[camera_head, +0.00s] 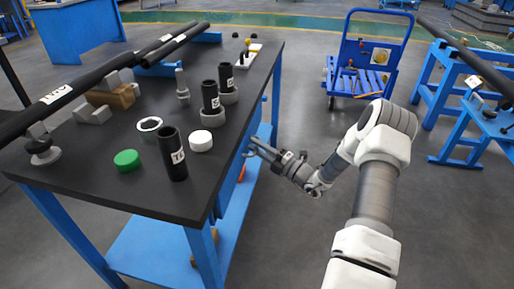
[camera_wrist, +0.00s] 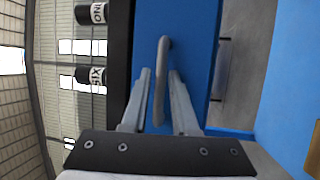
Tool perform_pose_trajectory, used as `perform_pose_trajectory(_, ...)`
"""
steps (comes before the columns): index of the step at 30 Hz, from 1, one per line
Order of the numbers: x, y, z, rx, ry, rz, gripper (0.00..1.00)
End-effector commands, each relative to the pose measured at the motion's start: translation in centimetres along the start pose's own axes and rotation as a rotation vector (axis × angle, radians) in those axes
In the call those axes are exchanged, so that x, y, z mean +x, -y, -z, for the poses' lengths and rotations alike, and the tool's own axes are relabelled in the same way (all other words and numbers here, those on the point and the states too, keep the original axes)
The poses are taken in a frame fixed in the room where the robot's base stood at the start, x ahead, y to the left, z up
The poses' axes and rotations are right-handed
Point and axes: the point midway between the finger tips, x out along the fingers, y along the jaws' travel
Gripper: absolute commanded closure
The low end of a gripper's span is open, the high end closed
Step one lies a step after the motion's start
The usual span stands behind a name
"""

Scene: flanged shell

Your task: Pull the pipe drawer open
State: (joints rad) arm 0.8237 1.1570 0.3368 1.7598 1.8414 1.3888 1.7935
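The blue drawer front (camera_wrist: 197,60) fills the middle of the wrist view, with a grey bar handle (camera_wrist: 162,75) on it. My gripper (camera_wrist: 159,84) is open, with one finger on each side of the handle and small gaps showing between. In the camera_head view my gripper (camera_head: 252,146) is at the right side of the dark-topped blue workbench (camera_head: 130,195), just below the top's edge. The drawer looks closed, but in that view the gripper and bench edge mostly hide it.
A blue cart (camera_head: 362,75) stands behind. Grey floor (camera_head: 290,210) is open to the bench's right.

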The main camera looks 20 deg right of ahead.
Motion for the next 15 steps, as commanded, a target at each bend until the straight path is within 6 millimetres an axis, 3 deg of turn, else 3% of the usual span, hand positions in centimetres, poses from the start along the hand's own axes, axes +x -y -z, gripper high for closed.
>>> perform_pose_trajectory(2,-0.01,-0.01,0.00,0.000,0.000,0.000,0.75)
perform_pose_trajectory(6,-0.03,0.00,0.01,0.000,0.000,0.000,1.00)
perform_pose_trajectory(15,-0.05,0.01,0.01,0.000,-0.001,0.000,1.00)
